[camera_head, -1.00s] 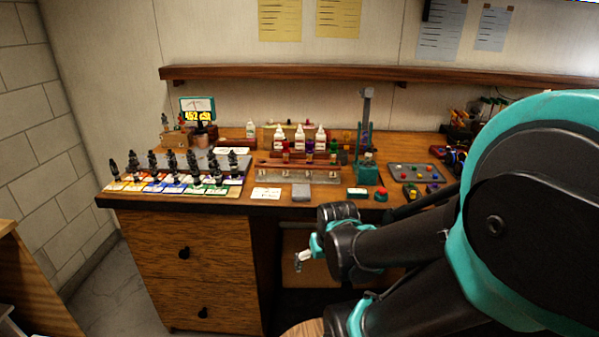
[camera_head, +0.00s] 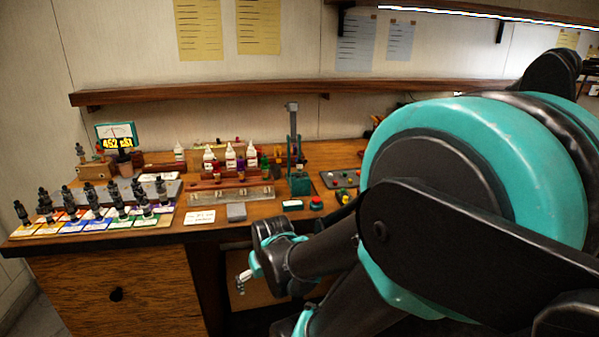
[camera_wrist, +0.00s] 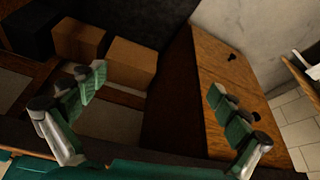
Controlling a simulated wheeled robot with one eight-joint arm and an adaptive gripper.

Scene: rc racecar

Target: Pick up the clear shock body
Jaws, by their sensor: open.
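I cannot make out a clear shock body for certain. A long clear holder (camera_head: 232,194) lies on the workbench in the head view, and several dark shocks (camera_head: 118,198) stand on coloured cards at the bench's left end. My gripper (camera_head: 243,281) is in front of the bench, below the level of its top. In the wrist view my gripper (camera_wrist: 160,115) has its two green-padded fingers spread wide, with nothing between them. My arm hides the right part of the bench in the head view.
The wooden workbench (camera_head: 115,290) has drawers at the left. Bottles (camera_head: 230,156) stand mid-bench, and a green stand (camera_head: 299,184) and a red button (camera_head: 316,203) are right of them. A shelf (camera_head: 220,90) runs along the wall. The wrist view shows boxes (camera_wrist: 130,65) and the drawer front (camera_wrist: 230,90).

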